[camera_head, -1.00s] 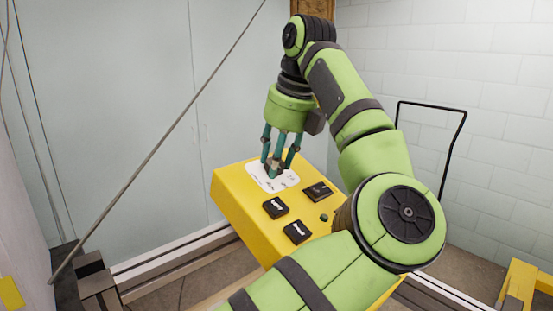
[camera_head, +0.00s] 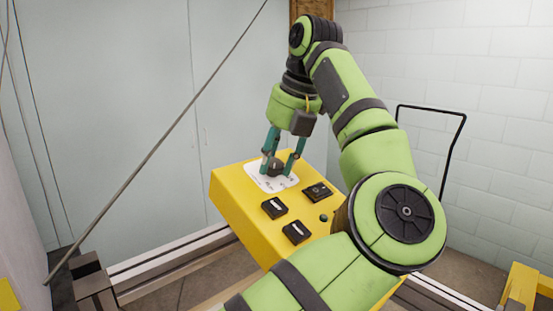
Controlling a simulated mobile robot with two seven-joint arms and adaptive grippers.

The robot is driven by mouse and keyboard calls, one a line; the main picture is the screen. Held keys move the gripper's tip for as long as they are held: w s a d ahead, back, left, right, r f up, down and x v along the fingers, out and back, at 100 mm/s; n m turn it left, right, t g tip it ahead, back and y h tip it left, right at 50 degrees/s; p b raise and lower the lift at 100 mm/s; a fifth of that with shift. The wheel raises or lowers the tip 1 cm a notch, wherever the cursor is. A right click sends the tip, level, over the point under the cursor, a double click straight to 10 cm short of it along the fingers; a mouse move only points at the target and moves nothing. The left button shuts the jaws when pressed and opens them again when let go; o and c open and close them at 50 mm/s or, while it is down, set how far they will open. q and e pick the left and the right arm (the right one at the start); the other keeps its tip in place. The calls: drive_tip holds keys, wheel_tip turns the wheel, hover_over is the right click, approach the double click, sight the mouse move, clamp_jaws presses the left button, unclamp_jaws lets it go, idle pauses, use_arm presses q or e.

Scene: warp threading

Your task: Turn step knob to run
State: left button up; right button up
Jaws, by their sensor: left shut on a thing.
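The step knob (camera_head: 275,168) is a dark knob on a white label plate (camera_head: 255,181) at the far left part of the yellow control box (camera_head: 232,197). My left gripper (camera_head: 276,166) points down over it, shut on the knob from both sides. The fingers and wrist partly cover the knob and the marks on the plate, so I cannot read which setting it points at. My right gripper is not in view.
Two black switches (camera_head: 274,207) (camera_head: 296,232), a black square control (camera_head: 317,191) and a small green button (camera_head: 323,217) sit on the same panel. A thin grey rod (camera_head: 160,145) slants at the left. A black handle frame (camera_head: 464,118) stands at the right.

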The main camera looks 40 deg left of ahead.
use_arm(q)
drive_tip(key=shift+d+f, duration=0.1)
drive_tip(key=shift+f, duration=0.2)
drive_tip(key=o, duration=1.1)
drive_tip(key=shift+o, duration=0.2)
drive_tip(key=shift+r, duration=0.1)
drive_tip(key=shift+r, duration=0.2)
drive_tip(key=shift+r, duration=0.35)
drive_tip(key=v, duration=1.1)
drive_tip(key=shift+d+f, duration=0.1)
